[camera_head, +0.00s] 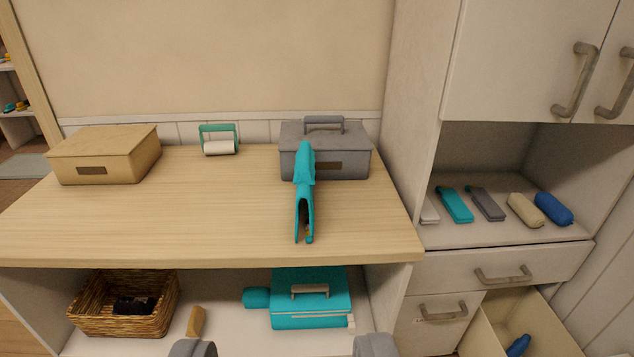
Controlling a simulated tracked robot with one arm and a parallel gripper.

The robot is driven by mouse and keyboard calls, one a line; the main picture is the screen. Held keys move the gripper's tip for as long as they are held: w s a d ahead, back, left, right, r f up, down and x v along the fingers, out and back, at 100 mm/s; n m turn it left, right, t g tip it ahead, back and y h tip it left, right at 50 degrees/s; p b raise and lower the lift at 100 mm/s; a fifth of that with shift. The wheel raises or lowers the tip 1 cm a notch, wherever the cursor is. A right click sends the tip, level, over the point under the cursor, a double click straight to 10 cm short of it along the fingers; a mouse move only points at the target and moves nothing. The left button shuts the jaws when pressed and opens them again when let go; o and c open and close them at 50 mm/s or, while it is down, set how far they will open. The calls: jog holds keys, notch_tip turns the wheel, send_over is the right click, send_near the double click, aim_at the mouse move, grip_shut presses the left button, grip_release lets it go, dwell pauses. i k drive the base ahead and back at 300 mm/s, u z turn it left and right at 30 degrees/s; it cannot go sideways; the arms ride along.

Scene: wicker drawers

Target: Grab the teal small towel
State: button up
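A flat teal folded piece (454,204), which looks like a small towel, lies on the open cabinet shelf at right, between a white piece (429,210) and a grey one (486,203). A small teal roll-like piece (256,298) sits on the lower shelf beside a teal box; I cannot tell whether it is cloth. My gripper (284,347) shows only as two grey fingertips at the bottom edge, wide apart with nothing visible between them. It is well short of the cabinet shelf.
A teal pronged object (304,175) stands on the wooden counter (200,225) before a grey box (356,160). The teal box (312,308) and wicker basket (95,305) are below. Beige (525,210) and blue (554,208) rolls share the cabinet shelf. An open drawer (495,335) juts out.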

aim_at(304, 172)
jog(key=z, duration=0.1)
jog(key=i, duration=1)
jog(key=u, duration=0.1)
